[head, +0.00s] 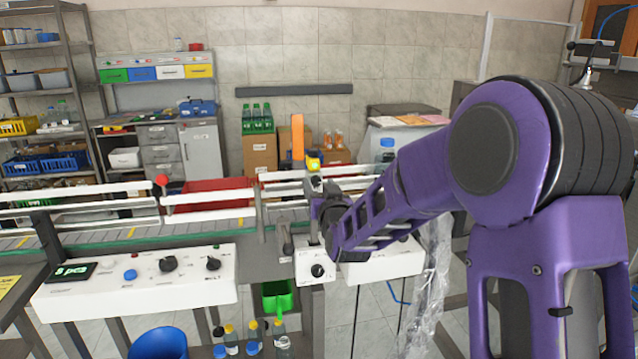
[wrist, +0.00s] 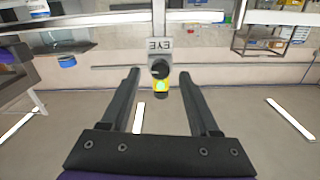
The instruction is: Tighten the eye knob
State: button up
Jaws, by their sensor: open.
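The eye knob (wrist: 160,69) is a small black knob under a grey plate marked EYE (wrist: 160,44), which reads upside down in the wrist view. My gripper (wrist: 159,74) is open, with one dark finger on each side of the knob and clear gaps between. I cannot tell whether the fingertips are level with the knob in depth. In the head view my gripper (head: 317,190) is small beside the rails, and I cannot make out the knob there.
An upright orange bar (head: 298,137) stands by the sensor. White guide rails (head: 100,193) run along the conveyor at the left. A white control panel (head: 135,284) with knobs and a small control box (head: 313,266) are in front. A red crate (head: 217,184) stands behind the rails.

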jog(key=shift+w+a, duration=0.2)
jog(key=shift+w, duration=0.35)
grip_shut()
